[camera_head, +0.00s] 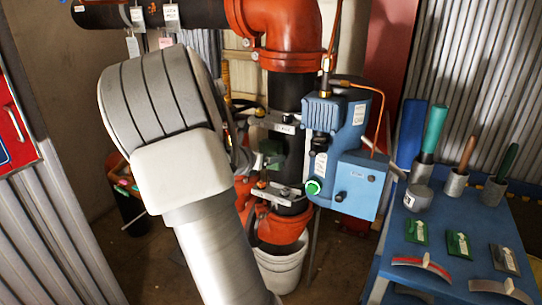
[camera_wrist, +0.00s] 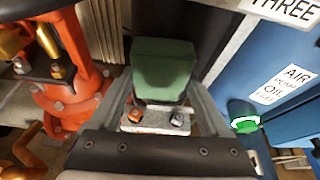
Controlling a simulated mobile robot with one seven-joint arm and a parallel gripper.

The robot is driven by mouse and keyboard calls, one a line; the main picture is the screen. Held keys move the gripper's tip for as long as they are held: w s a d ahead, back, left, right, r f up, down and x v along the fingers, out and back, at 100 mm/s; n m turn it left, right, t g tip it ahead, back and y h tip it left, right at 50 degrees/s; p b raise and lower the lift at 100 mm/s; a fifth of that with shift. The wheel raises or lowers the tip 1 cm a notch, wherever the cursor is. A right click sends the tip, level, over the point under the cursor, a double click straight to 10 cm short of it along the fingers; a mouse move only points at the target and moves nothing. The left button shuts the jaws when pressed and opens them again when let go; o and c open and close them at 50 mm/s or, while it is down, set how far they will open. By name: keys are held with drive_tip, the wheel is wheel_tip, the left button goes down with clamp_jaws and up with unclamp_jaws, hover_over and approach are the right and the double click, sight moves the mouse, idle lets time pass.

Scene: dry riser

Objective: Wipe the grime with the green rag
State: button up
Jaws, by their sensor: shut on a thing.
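The green rag (camera_wrist: 163,70), a folded block-like pad, sits between the fingers of my gripper (camera_wrist: 162,98) in the wrist view. My gripper is shut on it. In the head view the rag (camera_head: 270,148) shows small in front of the black vertical pipe (camera_head: 294,158), between two metal brackets; my arm hides most of the gripper there. I cannot tell whether the rag touches the pipe. I cannot make out the grime in either view.
A blue box unit (camera_head: 340,150) with a green button stands close right of the pipe. Orange pipe fittings (camera_head: 290,35) are above and below. A white bucket (camera_head: 281,268) stands beneath. A blue bench (camera_head: 440,262) at right holds brushes, cups and small plates.

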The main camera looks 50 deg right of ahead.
drive_tip(key=s+a, duration=0.1)
drive_tip(key=a, duration=0.4)
drive_tip(key=shift+s+a, duration=0.4)
drive_tip(key=a, duration=0.1)
drive_tip(key=a+p, duration=0.1)
drive_tip(key=a, duration=0.1)
drive_tip(key=shift+s, duration=0.4)
